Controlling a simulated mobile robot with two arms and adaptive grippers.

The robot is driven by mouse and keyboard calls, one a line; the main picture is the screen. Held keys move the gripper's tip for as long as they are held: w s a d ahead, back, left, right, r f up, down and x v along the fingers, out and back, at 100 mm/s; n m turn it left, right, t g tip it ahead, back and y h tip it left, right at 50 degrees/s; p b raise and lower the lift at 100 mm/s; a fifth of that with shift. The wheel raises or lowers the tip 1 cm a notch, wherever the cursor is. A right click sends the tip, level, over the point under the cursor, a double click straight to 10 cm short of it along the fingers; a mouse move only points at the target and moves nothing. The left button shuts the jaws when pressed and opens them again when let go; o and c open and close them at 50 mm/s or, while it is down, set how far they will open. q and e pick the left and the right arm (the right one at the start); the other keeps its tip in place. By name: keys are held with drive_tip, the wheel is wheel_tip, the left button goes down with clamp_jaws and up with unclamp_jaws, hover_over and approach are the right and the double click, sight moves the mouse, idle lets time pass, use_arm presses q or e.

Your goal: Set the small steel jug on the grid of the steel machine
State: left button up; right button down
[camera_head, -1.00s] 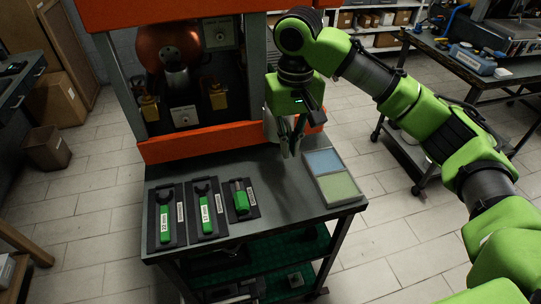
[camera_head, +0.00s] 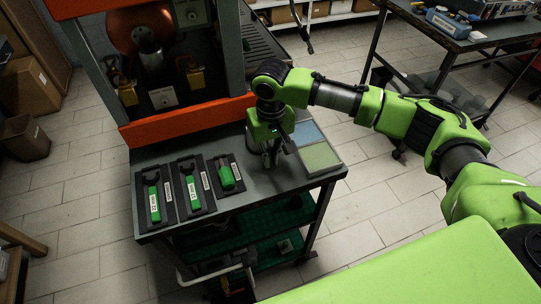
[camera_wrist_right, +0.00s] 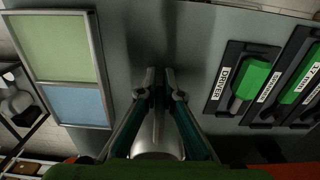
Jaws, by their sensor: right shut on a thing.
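My right gripper (camera_head: 270,160) hangs fingers down over the dark bench top, left of the green and blue panels. In the right wrist view, its fingers (camera_wrist_right: 160,80) are close together around a silvery, rounded piece (camera_wrist_right: 157,140), which looks like the small steel jug. Its handle and full shape are hidden by the fingers and palm, and I cannot make it out in the head view. An orange-framed machine (camera_head: 190,120) with a copper boiler stands behind the bench. A ribbed grey surface (camera_head: 262,45) shows beside it; I cannot tell whether this is the grid. My left gripper is not in view.
Tools with green handles lie in dark trays (camera_head: 188,187) on the bench's left. A framed green panel (camera_head: 320,157) and blue panel (camera_head: 307,133) lie right of the gripper. Another table (camera_head: 450,40) with equipment stands at upper right. Tiled floor is open between the tables.

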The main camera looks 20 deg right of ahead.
drive_tip(key=c, duration=2.2)
unclamp_jaws()
